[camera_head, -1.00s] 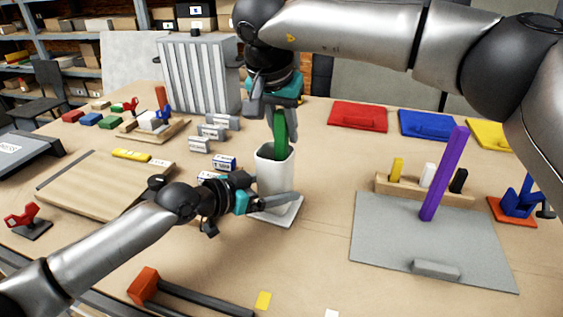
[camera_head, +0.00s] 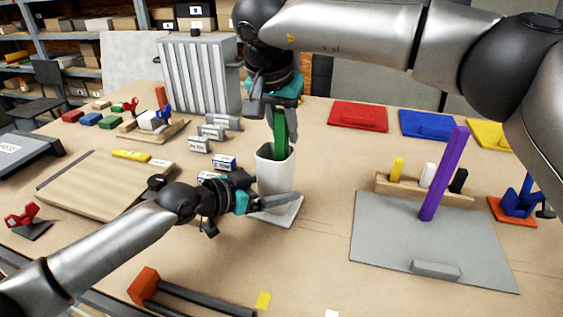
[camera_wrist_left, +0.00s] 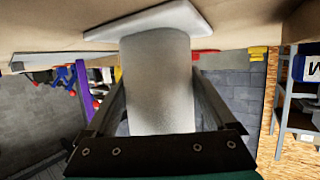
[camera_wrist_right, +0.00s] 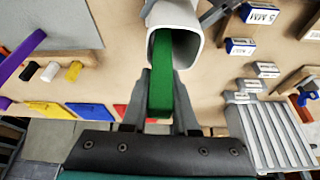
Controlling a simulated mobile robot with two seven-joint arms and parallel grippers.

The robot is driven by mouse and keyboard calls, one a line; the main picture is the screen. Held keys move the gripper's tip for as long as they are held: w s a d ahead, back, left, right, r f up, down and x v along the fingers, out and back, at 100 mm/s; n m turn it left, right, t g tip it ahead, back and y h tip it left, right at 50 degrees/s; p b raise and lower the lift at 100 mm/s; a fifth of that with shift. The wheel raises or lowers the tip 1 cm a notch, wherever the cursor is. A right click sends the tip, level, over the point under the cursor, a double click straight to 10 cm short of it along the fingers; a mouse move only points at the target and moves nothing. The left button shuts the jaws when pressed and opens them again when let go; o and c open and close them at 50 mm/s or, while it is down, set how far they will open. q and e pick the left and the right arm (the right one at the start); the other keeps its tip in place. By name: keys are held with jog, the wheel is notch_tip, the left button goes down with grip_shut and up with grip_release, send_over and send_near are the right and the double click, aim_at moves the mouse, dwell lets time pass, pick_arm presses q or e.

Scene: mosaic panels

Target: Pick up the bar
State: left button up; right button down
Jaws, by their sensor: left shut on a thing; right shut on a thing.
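A green bar (camera_head: 281,133) stands upright with its lower part inside a white square holder (camera_head: 275,173). My right gripper (camera_head: 281,112) comes from above and is shut on the upper part of the green bar. In the right wrist view the bar (camera_wrist_right: 161,85) runs from between the fingers into the holder's opening. My left gripper (camera_head: 268,200) is low beside the holder and shut on it; the left wrist view shows the holder (camera_wrist_left: 157,85) between the fingers. The bar's lower end is hidden inside the holder. A purple bar (camera_head: 445,175) stands tilted on a grey panel (camera_head: 400,243).
A wooden block (camera_head: 440,192) with yellow, white and black pegs stands behind the grey panel. Small labelled boxes (camera_head: 223,162) lie left of the holder. A red-headed hammer (camera_head: 145,285) lies at the front edge. Red (camera_head: 358,116) and blue (camera_head: 430,125) panels lie at the back.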

jog(key=shift+r, duration=0.15)
notch_tip(320, 180, up, 18)
pick_arm(q)
jog(key=o, duration=1.2)
jog(key=shift+c, duration=0.2)
pick_arm(e)
jog(key=s+d, duration=0.2)
jog(key=d, duration=0.4)
jog(key=s+d, duration=0.3)
jog(key=d, duration=0.3)
jog(key=shift+s+d, duration=0.3)
jog(key=shift+d, duration=0.1)
pick_arm(q)
jog(key=v, duration=1.2)
